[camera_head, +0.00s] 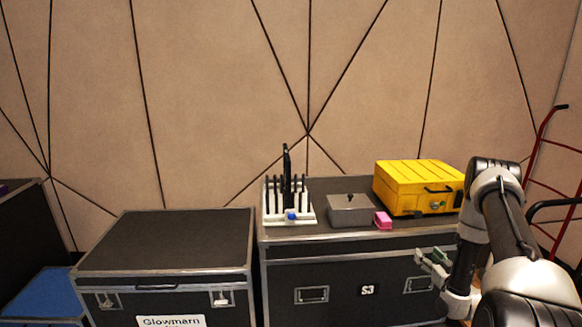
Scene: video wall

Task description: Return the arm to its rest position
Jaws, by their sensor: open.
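My arm (509,225) reaches in from the right edge of the head view, bent at the elbow, with its forearm hanging down. My gripper (431,262) is at the lower right, in front of the black case marked S3 (345,283) and below its top edge. Its fingers point to the left and are apart, with green pads showing. I see nothing held between them. Part of the wrist is hidden behind the arm links.
A closed black case (168,243) stands left. A red hand truck (556,180) stands at the right.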

